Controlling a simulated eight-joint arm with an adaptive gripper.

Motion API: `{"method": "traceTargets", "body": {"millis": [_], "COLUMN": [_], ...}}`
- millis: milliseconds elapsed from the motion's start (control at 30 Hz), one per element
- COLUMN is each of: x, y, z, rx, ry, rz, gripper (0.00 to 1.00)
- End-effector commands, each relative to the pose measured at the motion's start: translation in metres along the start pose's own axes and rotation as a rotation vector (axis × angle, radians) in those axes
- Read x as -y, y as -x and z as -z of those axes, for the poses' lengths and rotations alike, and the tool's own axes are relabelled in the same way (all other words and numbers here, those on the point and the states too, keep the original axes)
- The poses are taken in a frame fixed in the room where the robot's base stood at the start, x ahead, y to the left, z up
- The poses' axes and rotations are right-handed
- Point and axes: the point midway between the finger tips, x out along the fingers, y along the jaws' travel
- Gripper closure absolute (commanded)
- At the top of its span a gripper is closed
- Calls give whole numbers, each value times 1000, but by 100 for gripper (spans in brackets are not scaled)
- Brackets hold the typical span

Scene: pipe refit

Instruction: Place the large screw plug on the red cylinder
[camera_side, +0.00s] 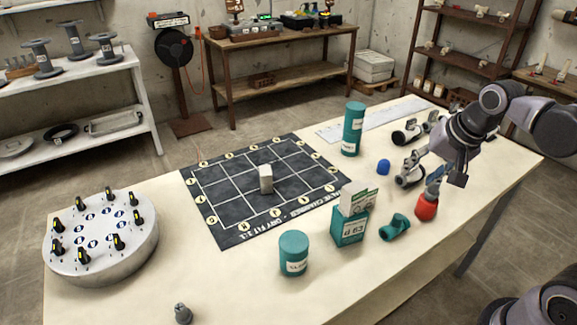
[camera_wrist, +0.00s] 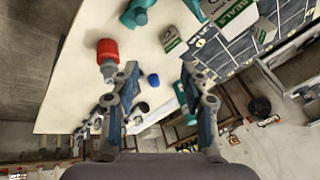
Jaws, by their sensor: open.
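A red cylinder (camera_side: 426,209) stands toward the right end of the table. It also shows in the wrist view (camera_wrist: 107,49), left of my gripper's left finger, with a grey neck-like part (camera_wrist: 108,70) at one end. My gripper (camera_side: 434,182) overlaps its top in the side view, so contact cannot be told there. In the wrist view my gripper (camera_wrist: 160,76) has its fingers wide apart, with nothing held between them. A small grey plug-like piece (camera_side: 182,314) sits at the table's front edge; I cannot tell whether it is the large screw plug.
A teal elbow fitting (camera_side: 396,228), a teal card box (camera_side: 349,227) and a blue cap (camera_side: 383,167) are nearby. Grey pipe fittings (camera_side: 409,177) lie behind. Teal cans (camera_side: 353,130) (camera_side: 293,254) flank the dark grid mat (camera_side: 225,190). A round knobbed drum (camera_side: 135,258) stands left.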

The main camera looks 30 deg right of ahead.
Motion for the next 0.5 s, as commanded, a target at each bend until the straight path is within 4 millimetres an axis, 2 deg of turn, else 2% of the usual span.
{"method": "traceTargets", "body": {"millis": [100, 233, 400, 500], "x": [5, 10, 12, 13], "y": [-1, -3, -5, -5], "z": [-24, -42, -54, -56], "rx": [-45, -100, -148, -158], "ry": [316, 593, 796, 836], "rz": [63, 110, 139, 143], "gripper": [54, 54, 54, 54]}}
